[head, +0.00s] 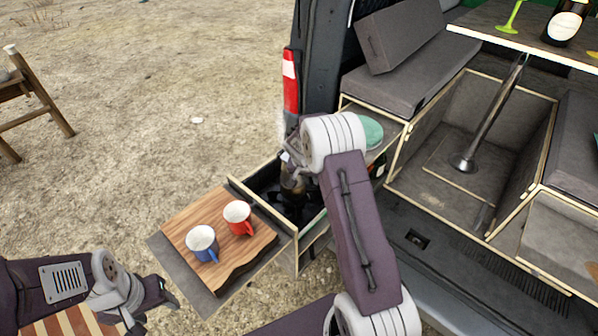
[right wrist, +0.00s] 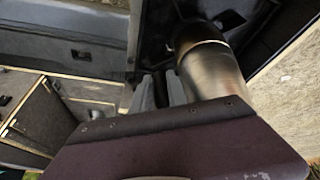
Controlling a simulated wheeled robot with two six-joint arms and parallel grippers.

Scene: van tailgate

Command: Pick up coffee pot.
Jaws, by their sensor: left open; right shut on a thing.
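The coffee pot (head: 293,182) is in the open drawer under the van's bench, partly hidden behind my right arm. In the right wrist view it is a shiny metal cylinder (right wrist: 212,68) with a dark upper part, right beside the fingers. My right gripper (head: 289,158) is at the pot, shut on it; the fingers (right wrist: 162,88) are close together at its side, and the exact grip spot is hard to see. My left gripper (head: 163,300) is open and empty at the lower left, away from the pot.
A wooden board (head: 183,222) on a grey leaf in front of the drawer (head: 290,248) carries a blue mug (head: 201,241) and a red mug (head: 237,215). A green round item (head: 369,131) lies behind my right arm. A wooden chair (head: 38,98) stands far left on open ground.

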